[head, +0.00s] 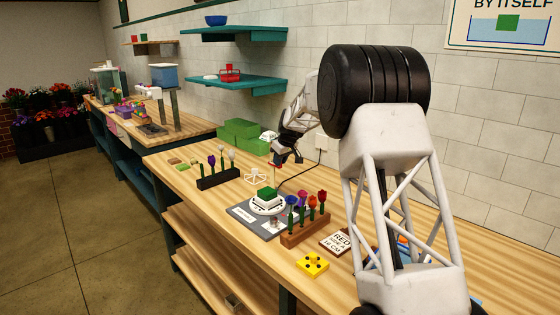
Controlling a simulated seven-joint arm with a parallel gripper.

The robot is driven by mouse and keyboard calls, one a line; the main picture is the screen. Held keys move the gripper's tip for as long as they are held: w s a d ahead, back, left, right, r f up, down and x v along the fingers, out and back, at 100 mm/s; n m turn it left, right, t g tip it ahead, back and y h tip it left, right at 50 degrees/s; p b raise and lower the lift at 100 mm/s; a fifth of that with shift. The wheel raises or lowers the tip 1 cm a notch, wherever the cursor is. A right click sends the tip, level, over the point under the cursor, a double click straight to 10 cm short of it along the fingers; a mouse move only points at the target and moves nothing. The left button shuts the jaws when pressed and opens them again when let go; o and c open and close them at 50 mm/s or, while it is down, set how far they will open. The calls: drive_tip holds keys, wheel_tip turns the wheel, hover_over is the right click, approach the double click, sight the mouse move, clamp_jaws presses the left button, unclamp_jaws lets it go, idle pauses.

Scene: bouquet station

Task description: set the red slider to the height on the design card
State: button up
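The design card (341,242) lies on the bench at the right, beside my arm. It reads "RED" on top and ends in a number in "CM" that is too small to read surely. A small red piece (276,166), which may be the red slider, shows just below and left of my gripper (284,158). A thin upright seems to run below it, behind the green block. My gripper's dark fingers are above the bench, close to the red piece. I cannot tell whether they touch it or are shut.
A green block (266,194) sits on a white round scale (268,206) on a grey mat. A wooden rack (306,238) of flowers stands in front, a black rack (218,179) to the left. Green blocks (240,133) lie behind. A yellow piece (313,265) lies near the front edge.

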clamp_jaws()
drive_tip(key=shift+r, duration=2)
drive_tip(key=o, duration=0.5)
unclamp_jaws()
drive_tip(key=shift+o, duration=0.2)
drive_tip(key=shift+r, duration=0.1)
